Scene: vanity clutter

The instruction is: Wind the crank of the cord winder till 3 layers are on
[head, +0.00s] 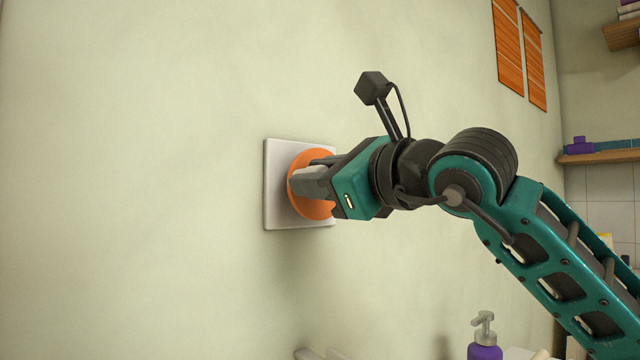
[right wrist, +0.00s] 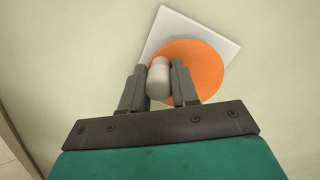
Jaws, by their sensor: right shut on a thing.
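The cord winder is on the wall, with a pale square plate (head: 283,150) and an orange disc (head: 298,208) in front of it. The plate (right wrist: 172,22) and the disc (right wrist: 208,65) also show in the right wrist view. A pale rounded crank handle (right wrist: 159,80) stands out from the disc. My right gripper (head: 305,180) is shut on this handle, with one finger on each side of it in the right wrist view (right wrist: 160,88). The gripper hides part of the disc in the head view. I cannot make out any cord or its layers. My left gripper is not in view.
A purple pump bottle (head: 485,350) stands at the bottom edge, below my right arm. Orange slatted panels (head: 510,50) hang on the wall at upper right. Shelves (head: 600,156) are at the far right. The wall left of the winder is bare.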

